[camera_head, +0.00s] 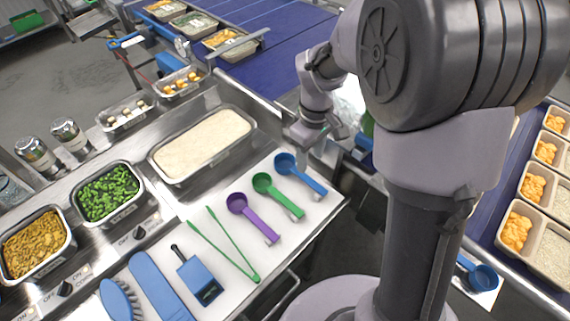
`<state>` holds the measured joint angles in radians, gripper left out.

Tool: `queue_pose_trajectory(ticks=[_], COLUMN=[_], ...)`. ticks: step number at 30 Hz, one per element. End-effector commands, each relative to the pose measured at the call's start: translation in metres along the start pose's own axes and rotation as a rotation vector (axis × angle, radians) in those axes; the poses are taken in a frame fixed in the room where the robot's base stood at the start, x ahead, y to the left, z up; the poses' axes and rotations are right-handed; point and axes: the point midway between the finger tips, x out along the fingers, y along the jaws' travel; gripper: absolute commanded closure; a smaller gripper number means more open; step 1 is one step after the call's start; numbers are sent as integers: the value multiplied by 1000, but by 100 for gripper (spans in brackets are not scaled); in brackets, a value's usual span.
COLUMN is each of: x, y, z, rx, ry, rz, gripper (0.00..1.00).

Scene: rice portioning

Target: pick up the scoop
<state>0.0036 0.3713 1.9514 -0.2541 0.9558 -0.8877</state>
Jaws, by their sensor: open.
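Three scoops lie side by side on a white board (310,212): a purple scoop (250,216), a green scoop (277,195) and a blue scoop (300,174). Their bowls are at the upper left and their handles point to the lower right. Another blue scoop (481,277) lies at the lower right, beyond my arm. My gripper (328,150) is open, above and to the right of the blue scoop on the board and apart from it. Its fingers are small and partly hidden by my wrist.
A rice pan (154,163) stands behind the scoops. Green tongs (225,246), a blue-and-black tool (197,277) and a blue brush (120,299) lie to the left. Pans of green (108,192) and yellow food (35,244) stand at left. Filled trays (541,205) line the right belt.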

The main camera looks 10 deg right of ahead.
Motion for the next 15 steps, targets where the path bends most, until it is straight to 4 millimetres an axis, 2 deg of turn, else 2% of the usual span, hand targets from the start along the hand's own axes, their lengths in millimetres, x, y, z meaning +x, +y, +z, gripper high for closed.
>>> queue_pose_trajectory(ticks=[1, 3, 11, 15], x=[21, 37, 64, 94], y=[0, 0, 0, 0], z=[1, 0, -1, -6], rx=[0, 2, 2, 2], ry=[-3, -2, 0, -1], rz=[-2, -2, -1, -1], gripper=[55, 55, 55, 55])
